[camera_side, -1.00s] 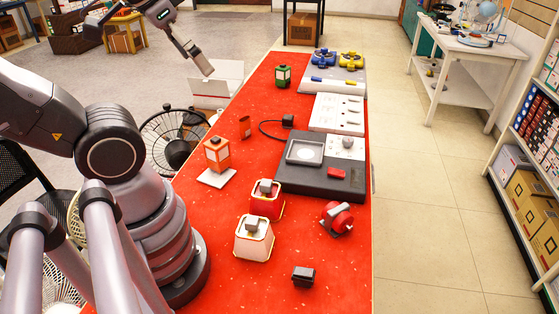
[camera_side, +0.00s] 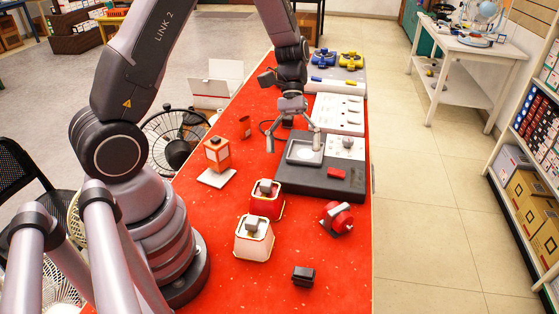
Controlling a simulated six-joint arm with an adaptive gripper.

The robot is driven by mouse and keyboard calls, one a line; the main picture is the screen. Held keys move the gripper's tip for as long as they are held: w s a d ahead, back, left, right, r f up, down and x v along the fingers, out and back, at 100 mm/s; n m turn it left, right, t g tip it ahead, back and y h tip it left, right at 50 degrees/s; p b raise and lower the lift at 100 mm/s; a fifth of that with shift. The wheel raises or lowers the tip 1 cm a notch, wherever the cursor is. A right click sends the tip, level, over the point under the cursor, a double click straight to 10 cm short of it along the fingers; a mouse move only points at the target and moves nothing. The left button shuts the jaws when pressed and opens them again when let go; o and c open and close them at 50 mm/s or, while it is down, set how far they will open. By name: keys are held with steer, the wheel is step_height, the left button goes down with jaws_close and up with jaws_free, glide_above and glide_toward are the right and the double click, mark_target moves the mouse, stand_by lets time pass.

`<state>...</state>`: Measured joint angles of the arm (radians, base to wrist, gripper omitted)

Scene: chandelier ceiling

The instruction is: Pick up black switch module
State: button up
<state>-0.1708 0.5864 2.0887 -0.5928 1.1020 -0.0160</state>
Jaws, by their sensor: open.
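A small black block (camera_side: 303,276), which looks like a switch module, lies on the red table near its front edge. A second small black box with a black cable sat behind the dark grey tray a moment ago; my gripper now hides most of it, and only part of the cable (camera_side: 266,127) shows. I cannot tell which of the two is the named module. My gripper (camera_side: 294,147) points down with its fingers spread, open and empty. It is over the back of the dark grey tray, around where the cabled box was, and far from the front black block.
The dark grey tray (camera_side: 318,182) holds a red block (camera_side: 336,173). White (camera_side: 254,238) and red (camera_side: 266,200) holders, a red round device (camera_side: 337,218) and an orange lantern (camera_side: 217,153) stand nearby. White panels (camera_side: 338,113) lie farther back. The front table is mostly clear.

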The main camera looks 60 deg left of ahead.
mark_target(303, 268)
steer(key=f+n+h, duration=0.1)
steer(key=f+n, duration=0.1)
steer(key=f, duration=0.3)
steer(key=d+f+n+h, duration=0.1)
steer(key=f+h, duration=0.1)
steer(key=f, duration=0.3)
steer(key=d+f+n+g+h, duration=0.1)
steer(key=f+n, duration=0.1)
steer(key=f, duration=0.3)
steer(key=shift+s+f+n+h, duration=0.2)
steer(key=shift+f+n+h, duration=0.1)
steer(key=shift+f+h, duration=0.1)
steer(key=x, duration=0.8)
steer(key=shift+s+d, duration=0.15)
steer(key=shift+d, duration=0.1)
steer(key=shift+r+x, duration=0.15)
steer(key=shift+x, duration=1.2)
steer(key=shift+r+x, duration=0.1)
steer(key=shift+x, duration=1.25)
steer(key=shift+d, duration=0.1)
steer(key=c, duration=1.2)
steer(key=shift+o, duration=0.2)
